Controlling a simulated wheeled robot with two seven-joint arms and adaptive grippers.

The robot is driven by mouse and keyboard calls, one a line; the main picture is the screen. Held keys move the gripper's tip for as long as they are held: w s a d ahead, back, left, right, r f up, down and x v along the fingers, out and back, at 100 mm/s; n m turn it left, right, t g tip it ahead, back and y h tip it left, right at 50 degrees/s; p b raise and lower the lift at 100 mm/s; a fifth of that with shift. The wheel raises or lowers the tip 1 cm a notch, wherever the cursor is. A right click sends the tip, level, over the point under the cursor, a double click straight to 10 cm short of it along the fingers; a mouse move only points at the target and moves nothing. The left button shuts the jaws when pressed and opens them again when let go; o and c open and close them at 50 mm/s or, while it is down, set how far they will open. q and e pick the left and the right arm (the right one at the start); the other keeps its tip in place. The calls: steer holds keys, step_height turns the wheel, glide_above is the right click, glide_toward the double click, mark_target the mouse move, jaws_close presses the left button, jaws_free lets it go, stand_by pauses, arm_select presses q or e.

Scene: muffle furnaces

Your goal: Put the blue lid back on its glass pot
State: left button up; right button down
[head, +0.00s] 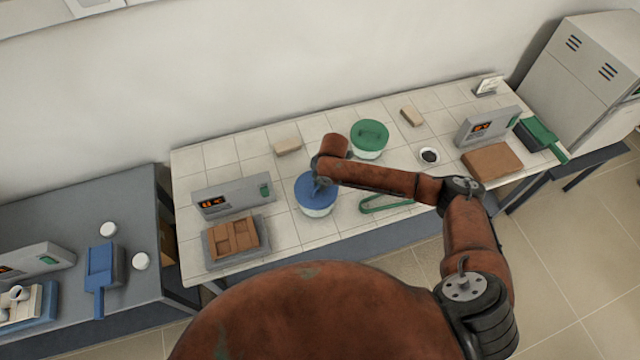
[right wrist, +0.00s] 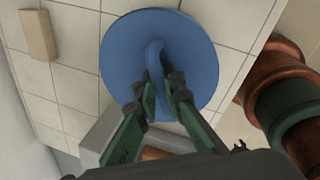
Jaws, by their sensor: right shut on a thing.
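The blue lid (head: 316,192) is a round disc with a bar handle and lies over the glass pot (head: 318,212) in the middle of the tiled table. It appears to rest on the rim, though my arm partly covers it. In the right wrist view the lid (right wrist: 190,60) hides the pot below it. My right gripper (head: 318,180) is over the lid, and in the right wrist view its fingers (right wrist: 163,88) are shut on the lid's handle. My left gripper is not in view.
A second pot with a green lid (head: 369,134) stands behind, to the right. A small dark-filled bowl (head: 429,156), green tongs (head: 386,204) and tan blocks (head: 288,146) are nearby. A display unit (head: 234,196) and a brown brick tray (head: 264,258) stand left of the pot.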

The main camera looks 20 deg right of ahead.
steer(key=shift+f, duration=0.7)
steer(key=c, duration=2)
jaws_free()
steer(key=shift+o, duration=0.2)
